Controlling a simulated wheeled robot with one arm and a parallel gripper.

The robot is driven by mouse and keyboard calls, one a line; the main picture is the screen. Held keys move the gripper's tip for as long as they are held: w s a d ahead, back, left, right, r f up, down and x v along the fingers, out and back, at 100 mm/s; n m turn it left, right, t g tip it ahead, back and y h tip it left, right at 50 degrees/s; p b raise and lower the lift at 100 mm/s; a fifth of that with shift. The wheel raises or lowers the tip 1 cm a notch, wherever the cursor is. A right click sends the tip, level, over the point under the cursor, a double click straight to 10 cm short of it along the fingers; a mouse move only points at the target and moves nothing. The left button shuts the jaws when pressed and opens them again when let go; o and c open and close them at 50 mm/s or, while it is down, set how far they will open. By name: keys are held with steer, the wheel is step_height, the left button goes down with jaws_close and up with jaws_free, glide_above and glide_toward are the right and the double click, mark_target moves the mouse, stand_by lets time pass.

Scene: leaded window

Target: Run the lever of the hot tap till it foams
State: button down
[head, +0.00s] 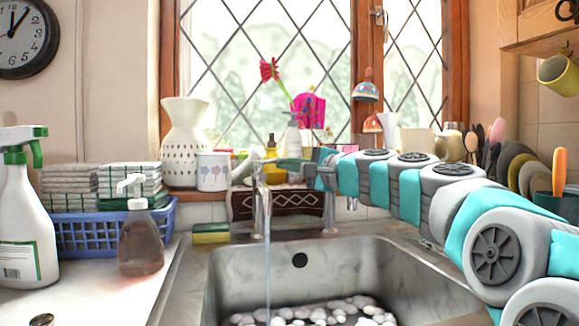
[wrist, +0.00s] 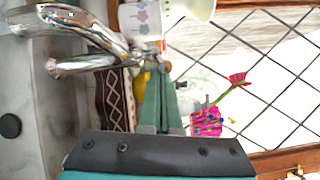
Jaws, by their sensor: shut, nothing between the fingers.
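The chrome tap (head: 260,200) stands at the back of the steel sink (head: 400,262). A thin stream of water (head: 267,250) falls from it into the sink. White rounded lumps like foam (head: 330,310) lie over part of the sink bottom. My gripper (head: 264,161) reaches in from the right at the top of the tap, its fingers together and empty. In the wrist view the closed fingers (wrist: 158,76) lie beside the tap's chrome parts (wrist: 90,45). I cannot tell whether they touch the lever, and no hot marking is clear.
A soap bottle (head: 141,240), a spray bottle (head: 25,225) and a blue basket (head: 90,235) of towels stand left of the sink. A sponge (head: 211,233) lies behind it. A white vase (head: 184,140) and a mug (head: 213,171) crowd the sill near my gripper.

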mark_target(266, 162)
steer(key=s+a+m+t+h, duration=0.1)
steer(key=a+m+t+h, duration=0.1)
steer(key=h, duration=0.1)
steer(key=shift+s+a+m+t+h, duration=0.25)
steer(key=shift+s+m+t+h, duration=0.05)
steer(key=shift+s+m, duration=0.1)
steer(key=shift+s+a, duration=0.1)
stand_by(0.5)
